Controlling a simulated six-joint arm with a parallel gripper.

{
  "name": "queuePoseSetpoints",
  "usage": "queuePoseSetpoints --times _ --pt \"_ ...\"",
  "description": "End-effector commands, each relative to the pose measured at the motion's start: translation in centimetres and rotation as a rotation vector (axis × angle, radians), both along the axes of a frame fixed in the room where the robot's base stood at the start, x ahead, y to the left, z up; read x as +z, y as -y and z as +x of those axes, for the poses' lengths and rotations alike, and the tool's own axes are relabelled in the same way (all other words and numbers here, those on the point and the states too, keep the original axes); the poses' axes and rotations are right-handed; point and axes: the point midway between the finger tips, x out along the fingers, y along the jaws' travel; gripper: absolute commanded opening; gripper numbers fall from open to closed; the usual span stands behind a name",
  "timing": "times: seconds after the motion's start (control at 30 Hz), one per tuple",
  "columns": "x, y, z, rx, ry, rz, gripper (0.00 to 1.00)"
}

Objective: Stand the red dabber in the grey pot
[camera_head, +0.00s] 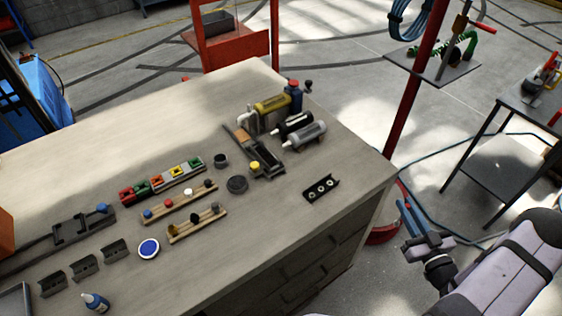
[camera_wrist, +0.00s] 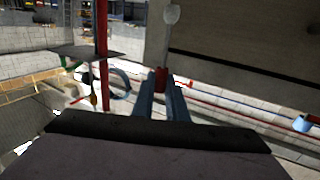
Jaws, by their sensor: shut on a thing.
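My gripper (camera_head: 408,207) is right of the bench, out past its edge, with its blue fingers pointing up in the head view. In the wrist view its fingers (camera_wrist: 162,97) close on a small red piece, which I take to be the red dabber (camera_wrist: 161,78). Its full shape is hard to make out, and it does not show clearly in the head view. A small dark grey pot (camera_head: 221,161) stands on the bench, far to the left of my gripper. I take it for the grey pot; its inside is too small to see.
The bench (camera_head: 335,150) holds two wooden racks (camera_head: 180,203) of coloured knobs, a flat dark round thing (camera_head: 237,184), a black holed block (camera_head: 321,188) and cylinders (camera_head: 305,135). A red post (camera_head: 413,90) rises behind my gripper. The bench's right front corner is bare.

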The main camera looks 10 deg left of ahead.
Motion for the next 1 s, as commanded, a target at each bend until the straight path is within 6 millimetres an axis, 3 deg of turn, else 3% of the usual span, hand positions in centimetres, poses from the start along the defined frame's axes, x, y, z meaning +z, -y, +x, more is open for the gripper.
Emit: queuePoseSetpoints --times 0.1,0.2,0.37,0.53,0.73,1.0 --pt "-0.4 1.5 4.0 -0.058 0.008 -0.006 0.00" --pt "0.5 2.9 8.0 -0.129 0.012 -0.008 0.00" --pt "3.9 4.2 14.1 -0.246 0.012 -0.004 0.00" --pt "8.4 3.2 18.7 -0.319 0.010 0.000 0.00" --pt "12.4 -2.3 21.1 -0.299 0.001 0.002 0.00" --pt "14.4 -13.6 20.0 -0.159 -0.004 0.000 0.00"
